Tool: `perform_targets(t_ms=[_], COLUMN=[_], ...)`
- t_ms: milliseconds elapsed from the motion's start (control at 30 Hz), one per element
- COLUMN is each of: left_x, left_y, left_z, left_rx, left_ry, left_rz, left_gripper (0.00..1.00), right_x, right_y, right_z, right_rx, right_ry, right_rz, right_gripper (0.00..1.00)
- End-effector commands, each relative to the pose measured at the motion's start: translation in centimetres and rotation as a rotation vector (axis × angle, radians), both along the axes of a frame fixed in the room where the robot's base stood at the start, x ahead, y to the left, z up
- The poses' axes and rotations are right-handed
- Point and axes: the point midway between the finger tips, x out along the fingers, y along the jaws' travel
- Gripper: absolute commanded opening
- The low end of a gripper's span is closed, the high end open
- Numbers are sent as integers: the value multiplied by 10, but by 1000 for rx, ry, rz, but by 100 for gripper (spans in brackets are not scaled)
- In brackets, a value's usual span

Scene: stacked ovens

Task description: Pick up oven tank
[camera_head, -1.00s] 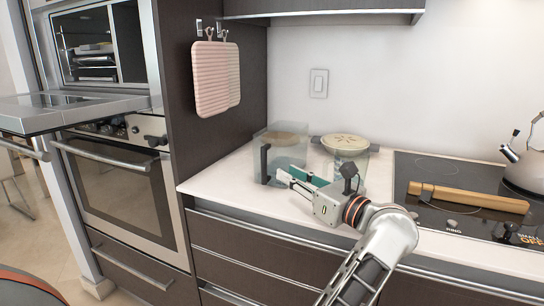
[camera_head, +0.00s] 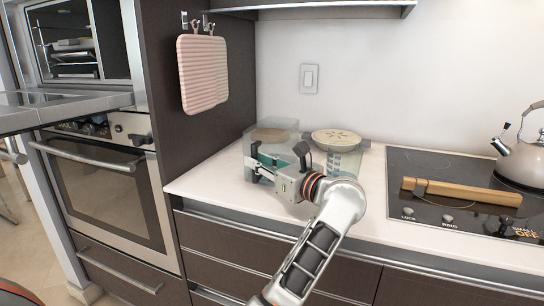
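A clear, see-through tank (camera_head: 284,132) with a black upright handle stands on the white counter beside the tall oven cabinet. A brown round thing shows inside or behind its top. I cannot tell whether the fingers touch the handle. My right gripper is not in view.
A pie in a dish (camera_head: 337,138) sits just right of the tank, above a clear measuring jug (camera_head: 345,163). An oven door (camera_head: 60,108) hangs open at left.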

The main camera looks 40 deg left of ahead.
Motion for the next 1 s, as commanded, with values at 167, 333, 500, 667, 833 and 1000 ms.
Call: perform_targets(t_ms=[167,333,500,667,833,1000], left_x=[1,1,0,0,0,-1], left_y=[2,2,2,2,2,1], left_z=[0,0,3,3,11,35], left_rx=[-1,-1,3,2,2,2], left_ry=[-1,-1,-5,-4,-6,-12], left_rz=[-1,-1,0,0,0,-1], left_gripper=[20,0,0,0,0,0], right_x=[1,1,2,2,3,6], right_y=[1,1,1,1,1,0], right_z=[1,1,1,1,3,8], right_rx=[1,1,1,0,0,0], right_ry=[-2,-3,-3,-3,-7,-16], right_rz=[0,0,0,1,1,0], right_gripper=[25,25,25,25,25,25])
